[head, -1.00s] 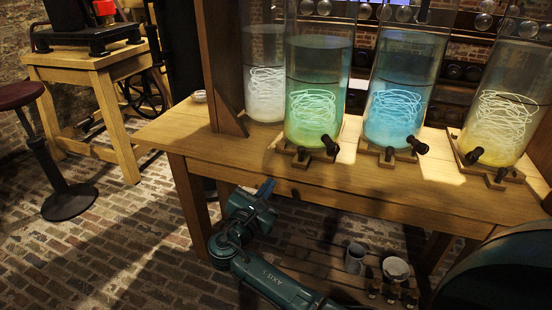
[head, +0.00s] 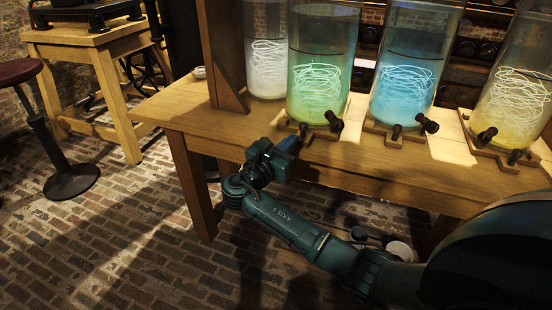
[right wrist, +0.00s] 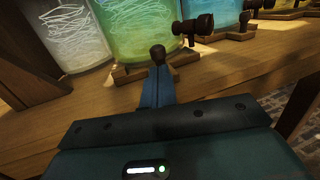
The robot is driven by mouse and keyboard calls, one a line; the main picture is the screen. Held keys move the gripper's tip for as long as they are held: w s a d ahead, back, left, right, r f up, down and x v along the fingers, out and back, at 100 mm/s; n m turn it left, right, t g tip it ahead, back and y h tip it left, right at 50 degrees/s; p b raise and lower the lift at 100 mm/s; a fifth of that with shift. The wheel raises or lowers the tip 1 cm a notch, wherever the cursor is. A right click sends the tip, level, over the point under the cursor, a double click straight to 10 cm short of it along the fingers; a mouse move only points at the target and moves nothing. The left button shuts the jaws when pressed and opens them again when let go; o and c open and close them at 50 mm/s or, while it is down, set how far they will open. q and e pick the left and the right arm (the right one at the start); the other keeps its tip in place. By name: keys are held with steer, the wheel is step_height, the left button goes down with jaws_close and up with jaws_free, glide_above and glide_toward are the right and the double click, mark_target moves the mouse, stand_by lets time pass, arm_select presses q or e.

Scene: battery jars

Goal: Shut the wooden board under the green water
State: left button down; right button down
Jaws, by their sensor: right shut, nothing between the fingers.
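The jar of green water (head: 318,85) stands on the table, and it also shows in the right wrist view (right wrist: 135,28). Its wooden board (head: 291,124) lies under it at the table's front edge, with a dark knob (head: 303,130) at its front and a black tap (head: 333,121) just right of that. My right gripper (head: 293,143) is shut and empty, just in front of and below the knob. In the right wrist view the blue fingers (right wrist: 155,88) point at the knob (right wrist: 158,54); whether they touch it I cannot tell. My left gripper is not in view.
Blue (head: 405,85) and yellow (head: 510,100) water jars with similar boards and taps stand to the right, a whitish jar (head: 266,60) to the left. A wooden post (head: 222,60) rises left of them. The table's left end (head: 165,105) is mostly clear.

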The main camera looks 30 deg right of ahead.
mark_target(308, 121)
steer(key=shift+x, duration=1.35)
steer(key=w+d, duration=0.3)
steer(key=shift+d, duration=0.25)
steer(key=shift+a, duration=0.1)
